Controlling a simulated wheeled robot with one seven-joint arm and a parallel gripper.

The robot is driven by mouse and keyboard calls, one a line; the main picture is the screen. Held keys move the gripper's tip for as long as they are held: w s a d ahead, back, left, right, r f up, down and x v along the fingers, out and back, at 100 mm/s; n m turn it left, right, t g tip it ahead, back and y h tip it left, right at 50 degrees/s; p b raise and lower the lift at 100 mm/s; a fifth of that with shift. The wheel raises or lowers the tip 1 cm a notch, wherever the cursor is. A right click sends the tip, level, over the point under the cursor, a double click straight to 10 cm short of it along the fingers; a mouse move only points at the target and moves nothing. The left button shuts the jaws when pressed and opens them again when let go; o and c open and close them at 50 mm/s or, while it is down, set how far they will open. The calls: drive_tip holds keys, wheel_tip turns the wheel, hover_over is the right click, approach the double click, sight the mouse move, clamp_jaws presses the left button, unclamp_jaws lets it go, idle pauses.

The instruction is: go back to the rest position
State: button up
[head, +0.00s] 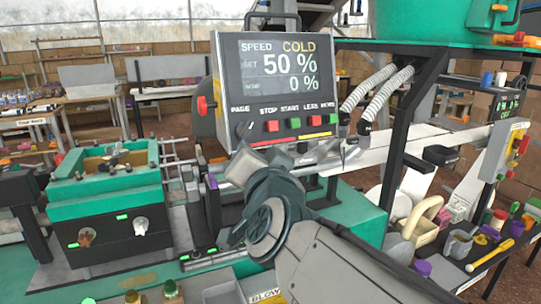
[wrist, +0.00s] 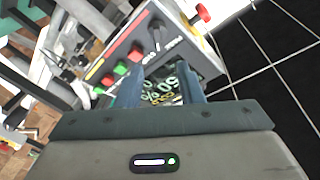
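My arm reaches up from the bottom of the head view, and its wrist stands just below the grey control box (head: 230,90). In the wrist view my gripper (wrist: 162,78) shows two blue-grey fingers standing apart, with nothing held between them. Past the fingertips lies the box's dark display, seen upside down. In the head view the display (head: 279,64) reads SPEED, COLD, SET 50 %, NOW 0 %. The fingers are not clear in the head view. Whether they touch the box, I cannot tell.
The box carries a black knob, red and green buttons and a red side knob (head: 203,105). A green machine block (head: 105,190) stands left. Grey hoses (head: 385,92) and a black post are right of the box. A dark cart (head: 470,262) with cups and tools stands right.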

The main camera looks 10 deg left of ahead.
drive_tip(key=shift+w+d, duration=0.15)
drive_tip(key=shift+d, duration=0.15)
drive_tip(key=s+d+f+n+g+h+p, duration=0.25)
drive_tip(key=d+f+g+p, duration=0.5)
drive_tip(key=d+f, duration=0.45)
drive_tip(key=s+d+f+g+h+p, duration=0.3)
drive_tip(key=s+d+g, duration=0.3)
drive_tip(key=s+d, duration=0.4)
drive_tip(key=shift+s+d+f+n+h, duration=0.3)
drive_tip(key=shift+d+f+n+h, duration=0.15)
drive_tip(key=shift+d+f, duration=0.6)
drive_tip(key=shift+s+d+r+g, duration=0.1)
drive_tip(key=shift+d+g, duration=0.1)
drive_tip(key=shift+g, duration=0.05)
